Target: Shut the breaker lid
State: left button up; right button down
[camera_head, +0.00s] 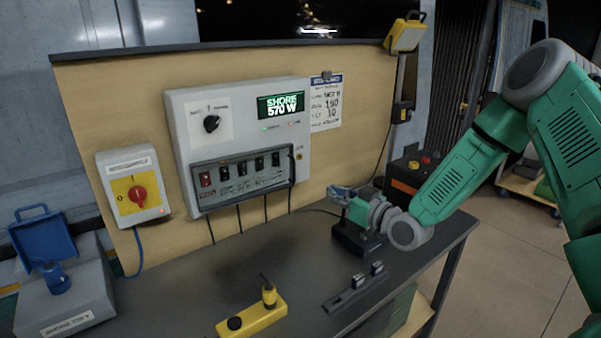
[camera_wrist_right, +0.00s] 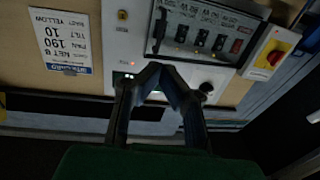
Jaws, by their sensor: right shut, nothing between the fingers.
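The grey power panel (camera_head: 180,120) is fixed to the upright wooden board. The breaker box (camera_head: 243,180), low on its front, has a dark frame and a row of switches, one of them red. Its lid is hard to make out against the frame, so I cannot tell how far it is open. The breaker box also shows upside down in the wrist view (camera_wrist_right: 205,38). My right gripper (camera_head: 337,192) is shut and empty, to the right of the panel and apart from it. Its fingers meet in the wrist view (camera_wrist_right: 158,68). My left gripper is not in view.
A red rotary switch box (camera_head: 138,195) is left of the panel. A blue open-capped socket (camera_head: 45,240) stands far left. A yellow pendant (camera_head: 250,318) and a dark two-lever block (camera_head: 356,290) lie on the bench. An orange-black case (camera_head: 408,178) stands behind my right arm.

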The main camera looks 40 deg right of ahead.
jog(key=w+a, duration=0.1)
jog(key=w, duration=1.1)
jog(key=shift+w+a+f+p, duration=0.15)
jog(key=shift+w+p, duration=0.25)
jog(key=shift+p, duration=0.05)
jog(key=w+b, duration=0.3)
jog(key=shift+w+d+r, duration=0.2)
jog(key=shift+w+d, duration=0.05)
jog(key=shift+d, duration=0.15)
